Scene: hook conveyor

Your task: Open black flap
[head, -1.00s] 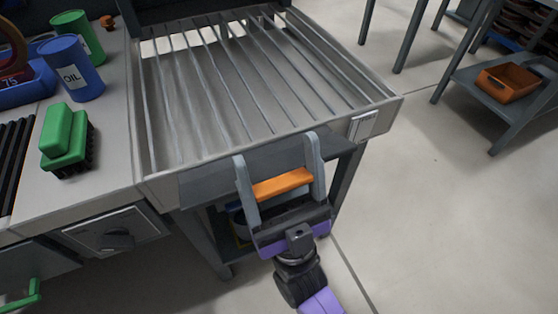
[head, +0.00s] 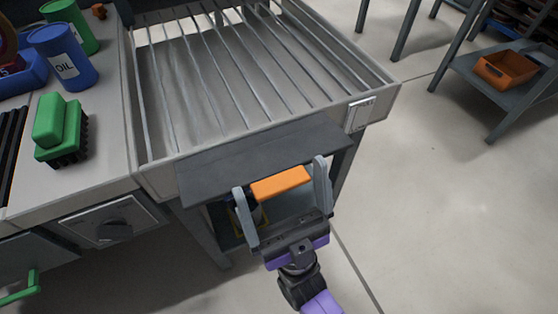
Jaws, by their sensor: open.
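The black flap (head: 262,153) is a flat dark panel along the front edge of the slatted metal bed. It sticks out from that edge, and its top face shows. An orange bar (head: 281,184), like a handle, lies just below the flap's front edge; how it is joined to the flap is hidden. My gripper (head: 280,176) is open in front of the flap. Its two grey fingers stand wide apart, one past each end of the orange bar, and nothing is pinched between them. I cannot tell whether a finger touches the bar.
A green brush (head: 62,130) and a blue oil can (head: 64,57) stand on the left counter. A dial panel (head: 112,221) and a green handle (head: 20,289) are at lower left. An orange bin (head: 505,70) sits on a shelf at right. The floor at right is clear.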

